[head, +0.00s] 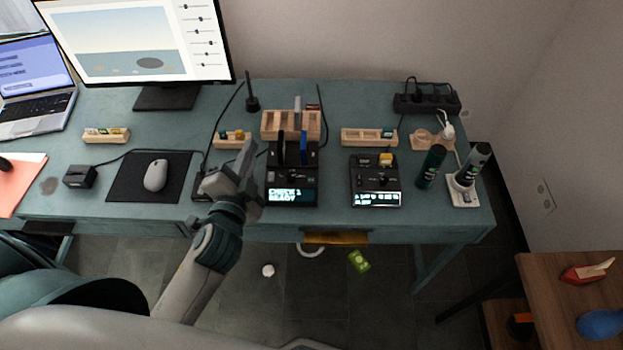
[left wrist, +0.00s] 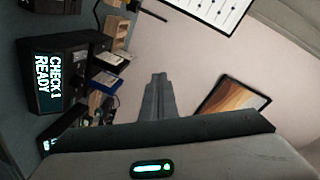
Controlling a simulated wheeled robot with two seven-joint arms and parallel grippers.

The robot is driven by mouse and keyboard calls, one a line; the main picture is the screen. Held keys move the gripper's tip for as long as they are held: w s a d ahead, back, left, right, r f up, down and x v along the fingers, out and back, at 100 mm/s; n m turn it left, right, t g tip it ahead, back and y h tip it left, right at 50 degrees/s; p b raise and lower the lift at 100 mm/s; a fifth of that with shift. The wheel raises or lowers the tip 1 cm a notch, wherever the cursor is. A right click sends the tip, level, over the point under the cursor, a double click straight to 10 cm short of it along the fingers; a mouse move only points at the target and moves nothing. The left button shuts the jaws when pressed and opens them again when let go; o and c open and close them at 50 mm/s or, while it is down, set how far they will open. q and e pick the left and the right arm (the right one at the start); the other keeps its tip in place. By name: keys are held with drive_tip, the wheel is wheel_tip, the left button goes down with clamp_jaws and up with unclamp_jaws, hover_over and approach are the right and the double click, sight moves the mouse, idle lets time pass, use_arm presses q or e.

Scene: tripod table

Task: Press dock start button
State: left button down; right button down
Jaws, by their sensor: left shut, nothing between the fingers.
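A black dock (head: 306,177) stands at the middle of the desk, with a blue drive and a dark drive upright in it and a lit screen (head: 292,196) at its front. In the left wrist view this screen (left wrist: 48,82) reads "CHECK 1 READY". A second black dock (head: 362,181) with a lit screen is to its right. I cannot make out a start button for certain on either dock. My left gripper (head: 247,150) is shut and empty, just left of the middle dock, and seems raised above the desk. Its closed fingers also show in the left wrist view (left wrist: 157,82). My right gripper is not in view.
Wooden racks (head: 291,126) stand behind the docks. A mouse (head: 155,176) lies on a black mat to the left, with a small black box (head: 79,177) beyond it. Dark bottles (head: 431,166) stand at the right, near a power strip (head: 427,104). Cables run behind my gripper.

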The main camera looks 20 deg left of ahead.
use_arm(q)
drive_tip(key=w+d+r+m+t+h, duration=0.1)
drive_tip(key=d+r+m+t+h, duration=0.15)
drive_tip(key=r, duration=0.25)
drive_tip(key=w+d+r+m+t+h, duration=0.1)
drive_tip(key=w+d+r+m+t, duration=0.1)
drive_tip(key=r+m, duration=0.25)
drive_tip(key=s+d+r+m+g+h, duration=0.15)
drive_tip(key=d+r+m+h, duration=0.25)
drive_tip(key=d+m+h, duration=0.55)
drive_tip(key=s+d+r+m+g+h, duration=0.1)
drive_tip(key=d+r+m+g+h, duration=0.4)
drive_tip(key=m, duration=0.7)
drive_tip(key=d+f+m+g, duration=0.3)
drive_tip(key=f+m+g, duration=0.3)
drive_tip(key=f+m, duration=0.45)
drive_tip(key=w+a+f+m+g+y, duration=0.1)
drive_tip(key=w+a+f+m+y, duration=0.3)
drive_tip(key=a+f+y, duration=0.5)
drive_tip(key=shift+w+a, duration=0.55)
drive_tip(key=shift+a, duration=0.35)
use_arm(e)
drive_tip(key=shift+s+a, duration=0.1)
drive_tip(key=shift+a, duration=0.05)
use_arm(q)
drive_tip(key=shift+f, duration=0.25)
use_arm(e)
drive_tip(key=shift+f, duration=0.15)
